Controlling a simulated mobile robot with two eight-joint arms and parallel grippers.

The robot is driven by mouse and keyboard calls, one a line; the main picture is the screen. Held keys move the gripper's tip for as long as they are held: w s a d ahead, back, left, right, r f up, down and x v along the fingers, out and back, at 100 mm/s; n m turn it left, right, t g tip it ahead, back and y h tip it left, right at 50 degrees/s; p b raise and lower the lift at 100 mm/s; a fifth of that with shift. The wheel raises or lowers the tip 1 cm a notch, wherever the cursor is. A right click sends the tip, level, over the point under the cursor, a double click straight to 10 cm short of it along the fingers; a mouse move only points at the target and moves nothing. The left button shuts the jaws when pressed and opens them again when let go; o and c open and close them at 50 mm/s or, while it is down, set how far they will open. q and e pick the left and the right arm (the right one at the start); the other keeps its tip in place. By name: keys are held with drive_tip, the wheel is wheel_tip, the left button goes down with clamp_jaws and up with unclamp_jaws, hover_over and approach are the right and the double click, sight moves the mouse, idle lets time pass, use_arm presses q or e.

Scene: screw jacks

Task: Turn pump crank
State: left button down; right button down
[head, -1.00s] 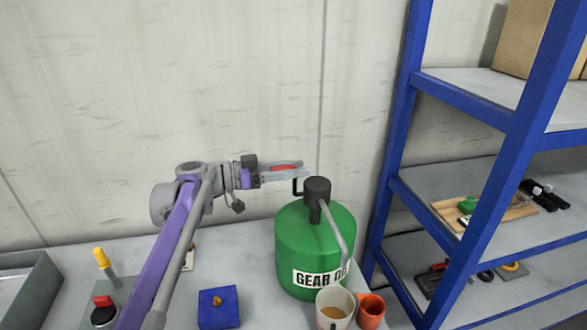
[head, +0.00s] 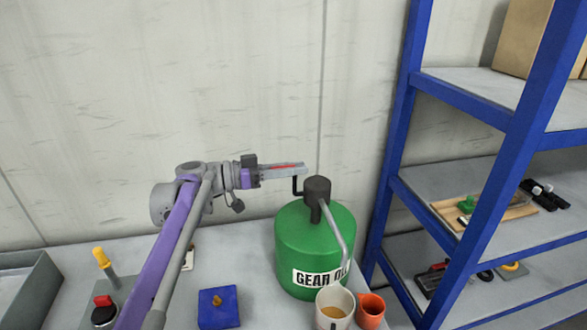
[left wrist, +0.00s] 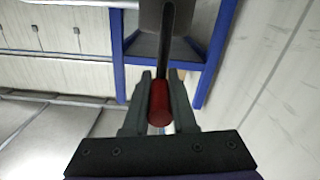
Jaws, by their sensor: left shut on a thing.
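A green gear oil drum (head: 315,250) stands on the bench with a dark pump head (head: 317,188) on top. A grey spout (head: 338,232) runs from the pump head down toward a pale cup (head: 334,309) with brownish liquid in it. The thin dark pump crank (head: 296,186) sticks out to the left of the pump head. My left gripper (head: 300,170) is beside the pump head, shut on the crank's red handle. In the left wrist view the red handle (left wrist: 160,103) lies between the two fingers. My right gripper is not in view.
An orange cup (head: 371,311) stands beside the pale cup. A blue block (head: 219,307), a yellow-handled lever (head: 102,258) and a red knob (head: 102,301) are on the bench to the left. A blue-framed shelf (head: 400,150) rises close on the right.

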use_arm(q)
drive_tip(key=shift+w, duration=0.15)
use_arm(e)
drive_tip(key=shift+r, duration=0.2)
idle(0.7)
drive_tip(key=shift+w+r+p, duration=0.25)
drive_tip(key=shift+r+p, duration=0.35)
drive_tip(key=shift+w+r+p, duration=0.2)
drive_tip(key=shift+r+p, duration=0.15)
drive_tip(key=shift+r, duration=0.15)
use_arm(q)
drive_tip(key=shift+w+a+f+n, duration=0.25)
drive_tip(key=shift+w+f+n, duration=1.05)
drive_tip(key=shift+n, duration=1.95)
drive_tip(key=shift+w+a+f+n, duration=0.2)
drive_tip(key=shift+w+f+n, duration=1.15)
drive_tip(key=shift+n, duration=1.95)
drive_tip(key=shift+w+a+f+n, duration=0.25)
drive_tip(key=shift+w+f+n, duration=0.6)
drive_tip(key=shift+f+n, duration=1.65)
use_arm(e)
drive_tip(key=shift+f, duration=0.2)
use_arm(q)
drive_tip(key=shift+r+n, duration=0.7)
drive_tip(key=shift+n, duration=0.25)
drive_tip(key=c, duration=0.7)
unclamp_jaws()
drive_tip(key=shift+c, duration=0.2)
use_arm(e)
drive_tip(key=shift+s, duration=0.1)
